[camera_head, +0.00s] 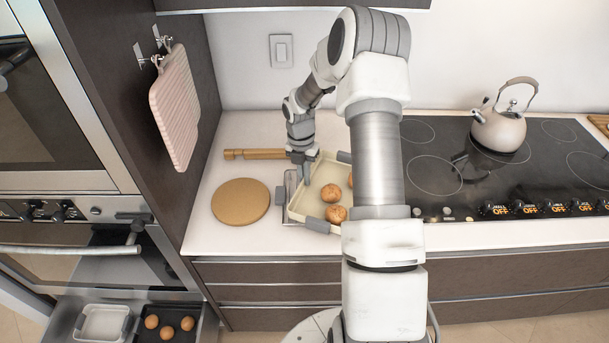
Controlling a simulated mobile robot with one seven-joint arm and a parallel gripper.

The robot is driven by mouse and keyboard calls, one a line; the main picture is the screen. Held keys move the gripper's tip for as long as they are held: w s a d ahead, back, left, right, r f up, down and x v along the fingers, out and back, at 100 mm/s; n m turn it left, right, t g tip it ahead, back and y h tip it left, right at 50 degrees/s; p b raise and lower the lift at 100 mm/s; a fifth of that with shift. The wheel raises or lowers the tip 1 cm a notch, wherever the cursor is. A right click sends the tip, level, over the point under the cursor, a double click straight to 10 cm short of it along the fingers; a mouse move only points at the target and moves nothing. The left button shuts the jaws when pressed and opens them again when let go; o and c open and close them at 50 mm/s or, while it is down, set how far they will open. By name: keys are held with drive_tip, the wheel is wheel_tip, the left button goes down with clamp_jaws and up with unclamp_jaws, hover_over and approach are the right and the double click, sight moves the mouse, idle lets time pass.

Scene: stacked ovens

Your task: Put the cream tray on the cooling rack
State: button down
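The cream tray (301,207), with grey end handles and several brown buns on it, is at the counter's middle, left of the cooktop. My arm hides its right part. A metal wire frame, seemingly the cooling rack (292,186), shows at the tray's left edge. The tray appears to overlap it, but I cannot tell whether it rests on it or is held just above. My gripper (304,177) points down at the tray's left rim. One finger shows inside the rim; the finger gap is too small to read.
A round wooden board (240,200) lies left of the tray, and a rolling pin (254,154) lies behind. A kettle (499,132) stands on the black cooktop (460,185).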

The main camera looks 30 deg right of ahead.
drive_tip(key=shift+f, duration=0.1)
drive_tip(key=c, duration=1)
unclamp_jaws()
drive_tip(key=shift+c, duration=0.2)
wheel_tip(320, 180, up, 12)
drive_tip(key=shift+w+a+r+b, duration=0.2)
drive_tip(key=shift+w+a+b, duration=0.05)
drive_tip(key=shift+b, duration=0.05)
